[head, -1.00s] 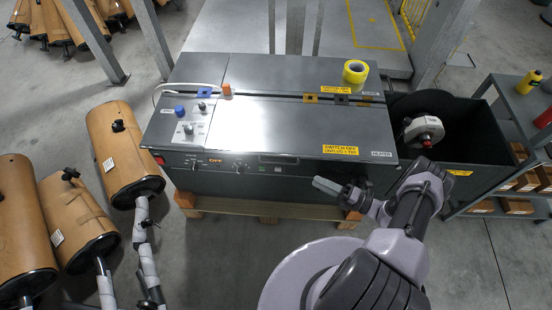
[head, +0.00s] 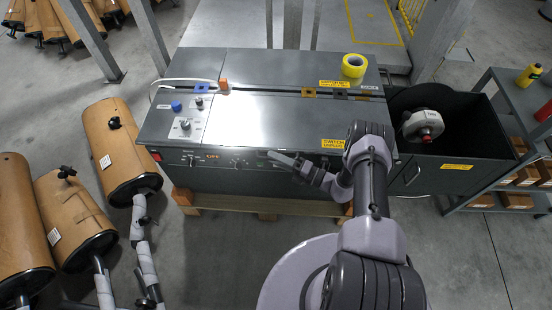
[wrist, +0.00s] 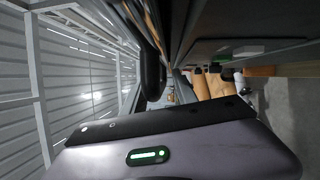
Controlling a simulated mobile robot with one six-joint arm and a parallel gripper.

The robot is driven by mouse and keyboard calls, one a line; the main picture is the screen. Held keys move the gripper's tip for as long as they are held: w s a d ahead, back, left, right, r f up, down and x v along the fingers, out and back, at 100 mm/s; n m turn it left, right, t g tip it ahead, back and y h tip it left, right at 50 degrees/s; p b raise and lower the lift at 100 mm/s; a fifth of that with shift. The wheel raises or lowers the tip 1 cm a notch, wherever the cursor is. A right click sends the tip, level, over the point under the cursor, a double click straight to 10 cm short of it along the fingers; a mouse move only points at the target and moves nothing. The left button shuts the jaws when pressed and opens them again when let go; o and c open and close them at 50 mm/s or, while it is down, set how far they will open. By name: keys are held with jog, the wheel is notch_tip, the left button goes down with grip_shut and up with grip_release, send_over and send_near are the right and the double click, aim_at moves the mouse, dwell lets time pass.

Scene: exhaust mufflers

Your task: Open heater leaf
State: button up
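The heater is a dark grey cabinet (head: 250,180) whose flat top has a front leaf (head: 265,120) and a rear leaf (head: 290,68), with a narrow slot between them. Both leaves lie flat. My gripper (head: 280,160) is at the cabinet's upper front edge, close to the front leaf's handle area, which it largely hides. In the wrist view a dark finger (wrist: 152,75) points along the grey front face (wrist: 225,50). I cannot tell whether it touches the cabinet, nor how far apart the fingers are.
Yellow tape (head: 353,66) rests on the rear leaf. A control panel (head: 187,118) with knobs is at the top left. A black bin (head: 455,135) stands right of the cabinet, near a shelf (head: 490,95).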

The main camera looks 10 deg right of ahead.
grip_shut()
dwell(1.3)
